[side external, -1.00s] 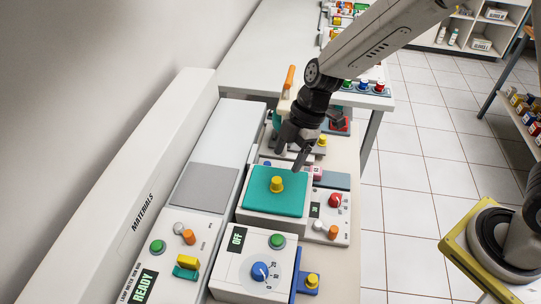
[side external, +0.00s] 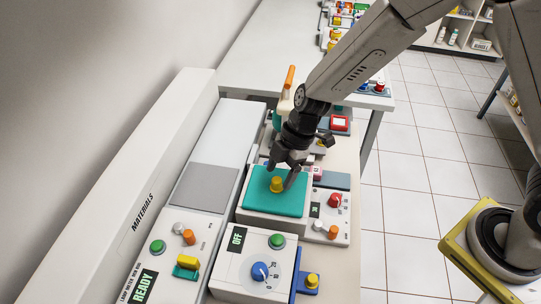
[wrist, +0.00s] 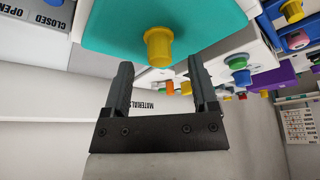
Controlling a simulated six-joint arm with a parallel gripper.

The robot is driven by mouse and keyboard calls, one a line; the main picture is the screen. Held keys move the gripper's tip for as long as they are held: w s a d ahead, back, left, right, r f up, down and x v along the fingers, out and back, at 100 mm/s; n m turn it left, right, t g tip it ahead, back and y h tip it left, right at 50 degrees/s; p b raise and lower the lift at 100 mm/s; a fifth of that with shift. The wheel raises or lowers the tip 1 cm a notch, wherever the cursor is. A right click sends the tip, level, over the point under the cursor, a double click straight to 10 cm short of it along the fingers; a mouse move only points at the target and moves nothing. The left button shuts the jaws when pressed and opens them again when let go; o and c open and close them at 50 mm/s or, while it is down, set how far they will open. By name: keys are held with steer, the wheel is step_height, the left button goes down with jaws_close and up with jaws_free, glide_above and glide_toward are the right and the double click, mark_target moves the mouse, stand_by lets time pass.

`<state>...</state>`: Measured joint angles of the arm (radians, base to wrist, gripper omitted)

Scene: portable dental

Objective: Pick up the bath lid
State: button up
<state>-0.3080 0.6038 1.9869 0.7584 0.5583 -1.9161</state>
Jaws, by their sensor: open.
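The bath lid (side external: 262,203) is a flat teal plate with a yellow knob (side external: 277,184) standing up from its middle. It lies on top of a white box-shaped unit. In the wrist view the teal lid (wrist: 115,25) fills the upper middle, and its yellow knob (wrist: 158,47) points toward my gripper. My gripper (side external: 281,176) is just above the lid, with its fingers close to the knob. In the wrist view my gripper (wrist: 158,80) is open and empty, and the knob shows just beyond the fingertips, roughly between them.
A white unit with a blue dial (side external: 260,271) and an OFF display stands in front of the lid. A small panel with a red knob (side external: 335,200) is to the right. A long white READY unit (side external: 175,255) runs along the left. An orange-handled item (side external: 289,78) stands behind.

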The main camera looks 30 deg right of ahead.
mark_target(277, 187)
steer(key=shift+x, duration=1.35)
jaws_close()
